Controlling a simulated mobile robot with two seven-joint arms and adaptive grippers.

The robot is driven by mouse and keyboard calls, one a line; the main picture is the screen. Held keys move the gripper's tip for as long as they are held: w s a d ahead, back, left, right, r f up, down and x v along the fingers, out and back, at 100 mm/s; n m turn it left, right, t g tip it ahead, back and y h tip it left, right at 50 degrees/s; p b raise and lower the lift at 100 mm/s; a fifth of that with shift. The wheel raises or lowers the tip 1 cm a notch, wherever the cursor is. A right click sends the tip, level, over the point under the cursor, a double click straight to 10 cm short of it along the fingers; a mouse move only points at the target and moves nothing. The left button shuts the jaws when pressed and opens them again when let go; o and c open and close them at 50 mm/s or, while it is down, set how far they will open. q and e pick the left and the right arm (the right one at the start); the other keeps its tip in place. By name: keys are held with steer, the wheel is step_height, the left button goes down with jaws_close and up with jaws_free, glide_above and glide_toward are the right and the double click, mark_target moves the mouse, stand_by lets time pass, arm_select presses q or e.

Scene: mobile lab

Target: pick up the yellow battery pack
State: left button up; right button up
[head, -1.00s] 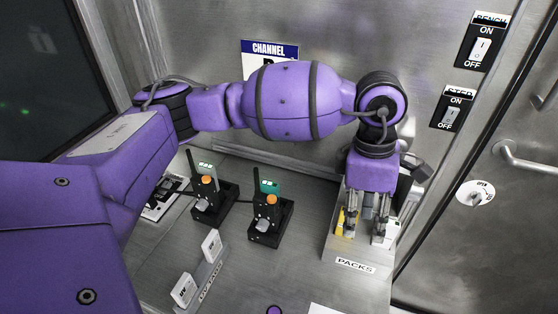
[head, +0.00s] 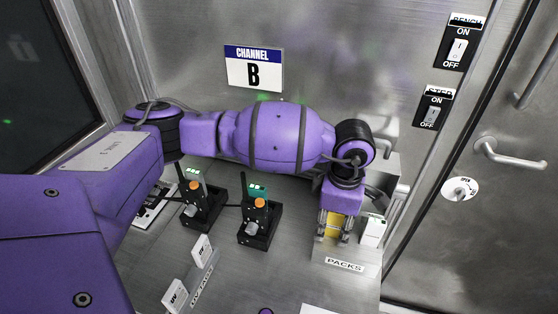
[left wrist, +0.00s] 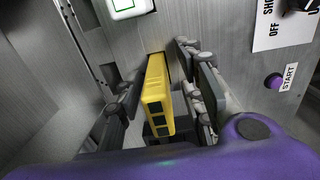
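The yellow battery pack (head: 333,223) stands in the box labelled PACKS at the right of the bench. In the left wrist view the yellow pack (left wrist: 158,95) stands upright between the fingers. My left gripper (head: 334,228) points down over it, one finger on each side. The left gripper (left wrist: 165,100) is open, with gaps showing between its fingers and the pack. The pack's lower end is partly hidden. My right gripper is in neither view.
A white pack (head: 373,231) stands just right of the left gripper in the PACKS box (head: 345,264). Two black holders with handheld devices (head: 258,222) (head: 200,208) stand to the left. White UV tags (head: 175,295) are in front. The steel back wall carries switches.

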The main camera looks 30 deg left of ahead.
arm_select(q)
steer(key=shift+r, duration=0.1)
jaws_close()
